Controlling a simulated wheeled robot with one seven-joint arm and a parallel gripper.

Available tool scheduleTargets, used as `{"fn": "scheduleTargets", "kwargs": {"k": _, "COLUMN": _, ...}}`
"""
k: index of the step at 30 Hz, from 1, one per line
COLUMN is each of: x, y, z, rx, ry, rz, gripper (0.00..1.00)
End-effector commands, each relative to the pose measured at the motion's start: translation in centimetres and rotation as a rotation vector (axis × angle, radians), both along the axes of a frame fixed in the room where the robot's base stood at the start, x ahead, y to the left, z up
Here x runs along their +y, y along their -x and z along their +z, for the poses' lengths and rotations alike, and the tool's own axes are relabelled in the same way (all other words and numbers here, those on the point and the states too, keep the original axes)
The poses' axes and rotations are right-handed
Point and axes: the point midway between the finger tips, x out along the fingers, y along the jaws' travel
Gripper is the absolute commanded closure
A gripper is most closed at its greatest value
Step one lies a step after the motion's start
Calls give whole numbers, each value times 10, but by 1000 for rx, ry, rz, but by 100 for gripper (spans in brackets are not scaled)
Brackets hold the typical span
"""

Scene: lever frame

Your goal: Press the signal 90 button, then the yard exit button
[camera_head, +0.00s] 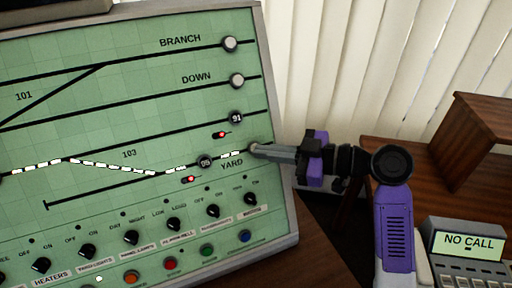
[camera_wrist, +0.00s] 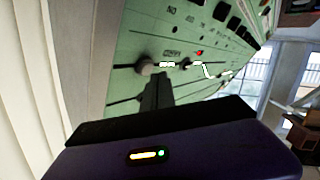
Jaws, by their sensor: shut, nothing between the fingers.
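The green track panel (camera_head: 120,110) fills the left of the head view. The signal 90 button (camera_head: 205,162) is a dark round knob on the yard line; its number is hard to read. It also shows in the wrist view (camera_wrist: 186,63). The yard exit button (camera_head: 252,147), at the line's right end above the YARD label, is partly hidden by my fingertips; it shows as a grey knob in the wrist view (camera_wrist: 145,65). My gripper (camera_head: 258,149) is shut and empty, its tips at this button. I cannot tell whether they touch.
Nearby are the signal 91 button (camera_head: 236,118), the DOWN button (camera_head: 236,81) and the BRANCH button (camera_head: 229,44). White dashes (camera_head: 112,166) are lit along the yard route. Rotary knobs (camera_head: 172,224) line the panel's lower part. A phone unit (camera_head: 466,245) reads NO CALL.

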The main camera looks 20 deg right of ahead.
Motion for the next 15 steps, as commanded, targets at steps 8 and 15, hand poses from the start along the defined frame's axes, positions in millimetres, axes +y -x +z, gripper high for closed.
{"fn": "scheduleTargets", "kwargs": {"k": 8, "x": 0, "y": 3, "z": 2, "rx": 0, "ry": 0, "rz": -1, "gripper": 100}}
{"fn": "scheduleTargets", "kwargs": {"k": 15, "x": 0, "y": 9, "z": 6, "rx": -1, "ry": -1, "rz": -1, "gripper": 100}}
